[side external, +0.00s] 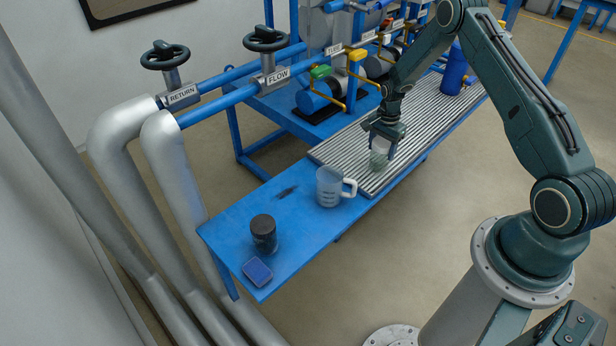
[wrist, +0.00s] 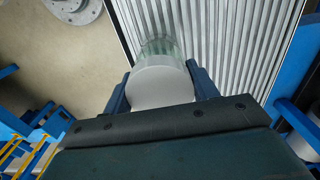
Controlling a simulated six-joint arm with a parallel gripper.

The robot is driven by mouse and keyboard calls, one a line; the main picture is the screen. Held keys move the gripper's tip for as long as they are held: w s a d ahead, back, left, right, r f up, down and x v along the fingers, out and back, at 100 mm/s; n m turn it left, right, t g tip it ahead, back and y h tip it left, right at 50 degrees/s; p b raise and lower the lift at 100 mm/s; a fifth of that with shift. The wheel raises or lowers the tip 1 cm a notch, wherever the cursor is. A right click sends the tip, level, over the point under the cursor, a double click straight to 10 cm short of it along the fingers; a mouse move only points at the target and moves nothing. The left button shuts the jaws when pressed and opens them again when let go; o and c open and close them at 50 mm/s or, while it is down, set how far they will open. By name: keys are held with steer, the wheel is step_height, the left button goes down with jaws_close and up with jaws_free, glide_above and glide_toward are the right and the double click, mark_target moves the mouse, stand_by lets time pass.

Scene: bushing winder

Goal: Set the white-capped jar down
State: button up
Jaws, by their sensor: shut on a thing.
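The white-capped jar (side external: 379,158) is a small clear glass jar, upright over the near end of the ribbed metal tray (side external: 433,115). In the wrist view its white cap (wrist: 160,86) sits between my two fingers, with the glass body (wrist: 160,47) beyond it. My gripper (side external: 384,142) points down and is shut on the jar by its cap. In the side view the fingers hide much of the cap. I cannot tell whether the jar's base touches the ribs.
A clear jug with a white handle (side external: 329,187) stands left of the tray on the blue bench (side external: 225,229). A black-lidded dark jar (side external: 263,233) and a blue box (side external: 257,271) are near its left end. A blue canister (side external: 453,75) stands on the tray's far end.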

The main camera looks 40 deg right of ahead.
steer(key=shift+f, duration=0.25)
steer(key=o, duration=1)
steer(key=shift+c, duration=0.2)
steer(key=shift+r, duration=0.1)
step_height(320, 180, up, 12)
steer(key=shift+r, duration=0.1)
stand_by(0.3)
